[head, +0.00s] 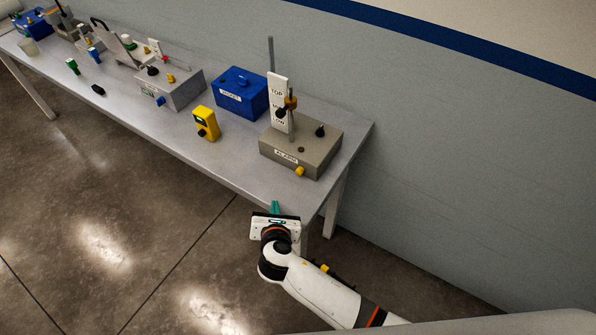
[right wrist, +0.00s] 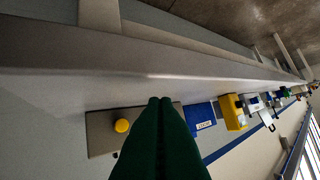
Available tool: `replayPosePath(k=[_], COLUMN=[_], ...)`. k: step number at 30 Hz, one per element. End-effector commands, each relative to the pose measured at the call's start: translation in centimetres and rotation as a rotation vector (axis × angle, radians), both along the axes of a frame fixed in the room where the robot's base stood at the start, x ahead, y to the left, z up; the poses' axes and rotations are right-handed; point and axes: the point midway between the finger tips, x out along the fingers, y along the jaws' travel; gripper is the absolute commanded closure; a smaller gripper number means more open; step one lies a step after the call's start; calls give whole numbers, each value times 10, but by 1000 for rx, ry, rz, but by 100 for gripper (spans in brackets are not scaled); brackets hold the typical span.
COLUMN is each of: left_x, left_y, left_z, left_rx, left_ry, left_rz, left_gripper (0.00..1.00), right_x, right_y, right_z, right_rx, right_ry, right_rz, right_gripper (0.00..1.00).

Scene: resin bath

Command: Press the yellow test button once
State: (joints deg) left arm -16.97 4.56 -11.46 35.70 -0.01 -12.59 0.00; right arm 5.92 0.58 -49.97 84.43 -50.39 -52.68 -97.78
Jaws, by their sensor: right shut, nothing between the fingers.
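A round yellow button (head: 299,171) sits on the front of a grey box (head: 322,150) at the near right end of the bench. The box's white label seems to read "ALARM". In the right wrist view the yellow button (right wrist: 121,125) shows left of my fingertips, on the box face (right wrist: 98,130). My right gripper (head: 275,207) has green fingers, shut together and empty. It is in front of the bench edge, below and left of the button in the head view, and apart from it. The fingers (right wrist: 159,102) hide part of the box in the wrist view. My left gripper is not in view.
A post with a white level plate (head: 279,105) rises from the grey box. A blue box (head: 241,92) and a yellow device (head: 206,124) stand to its left. Another grey box (head: 177,92) and several small items are farther along the bench. The floor in front is clear.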

Motion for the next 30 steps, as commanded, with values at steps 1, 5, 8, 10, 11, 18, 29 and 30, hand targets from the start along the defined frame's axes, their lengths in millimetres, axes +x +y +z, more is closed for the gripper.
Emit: replayPosePath(k=[1,5,8,10,11,18,29,30], left_x=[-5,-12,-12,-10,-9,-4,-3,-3], left_y=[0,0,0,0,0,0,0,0], left_z=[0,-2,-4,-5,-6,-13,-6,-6], left_rx=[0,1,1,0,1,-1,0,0], left_ry=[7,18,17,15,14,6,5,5], left_rz=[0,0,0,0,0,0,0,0], left_gripper=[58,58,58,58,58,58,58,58], right_x=[0,3,10,18,21,49,71,71], right_y=[0,-3,-8,-13,-16,-36,-51,-52], right_z=[0,-1,-1,-1,-1,-2,0,0], right_rx=[1,0,1,0,0,0,0,2], right_ry=[0,0,0,-2,-1,-1,1,1], right_rz=[0,-1,-2,-2,-2,-2,-1,-1], right_gripper=[100,100,100,100,100,100,100,100])
